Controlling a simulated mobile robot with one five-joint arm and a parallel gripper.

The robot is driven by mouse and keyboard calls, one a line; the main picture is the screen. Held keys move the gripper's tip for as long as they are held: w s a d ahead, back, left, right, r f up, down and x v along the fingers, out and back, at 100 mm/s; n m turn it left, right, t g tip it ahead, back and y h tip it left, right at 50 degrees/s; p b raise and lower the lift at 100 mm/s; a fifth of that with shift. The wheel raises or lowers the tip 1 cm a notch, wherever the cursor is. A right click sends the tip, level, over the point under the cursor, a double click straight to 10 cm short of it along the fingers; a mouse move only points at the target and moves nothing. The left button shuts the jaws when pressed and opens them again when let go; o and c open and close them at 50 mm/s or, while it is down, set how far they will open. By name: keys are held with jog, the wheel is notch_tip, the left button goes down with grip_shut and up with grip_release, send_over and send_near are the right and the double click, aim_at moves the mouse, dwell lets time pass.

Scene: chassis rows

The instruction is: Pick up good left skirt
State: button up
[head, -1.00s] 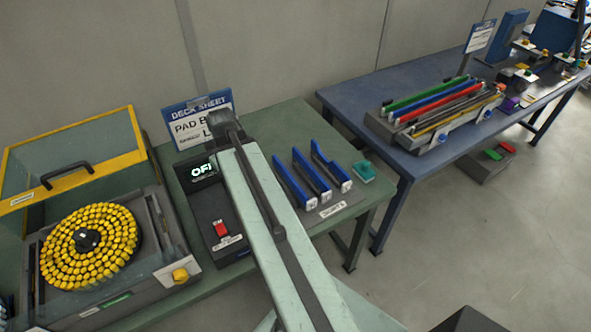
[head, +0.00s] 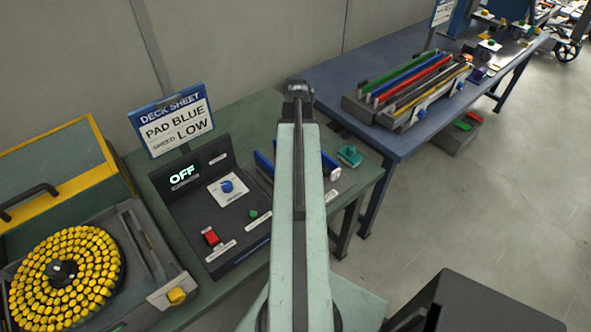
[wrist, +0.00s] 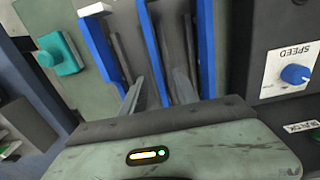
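Three blue skirts stand side by side on the green bench. In the wrist view they are a left one (wrist: 98,48), a middle one (wrist: 151,50) and a right one (wrist: 206,50). In the head view my arm hides most of them; one blue skirt (head: 264,165) shows left of the arm and a white end block (head: 331,166) right of it. My gripper (wrist: 157,88) is open, its two grey fingers apart with the middle skirt between them in the picture. I cannot tell its height above the skirt. Which skirt is good does not show.
A control panel (head: 213,195) reading OFF stands left of the skirts, with a deck sheet sign (head: 175,120) behind. A teal block (head: 349,156) sits to the right. A yellow-pad turntable (head: 66,276) is at left; a blue table (head: 335,75) is beyond.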

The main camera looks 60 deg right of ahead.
jog(key=f+b, duration=0.5)
jog(key=shift+w+d+f, duration=0.1)
jog(key=shift+d+f, duration=0.1)
jog(key=shift+r, duration=0.2)
grip_shut()
dwell(1.0)
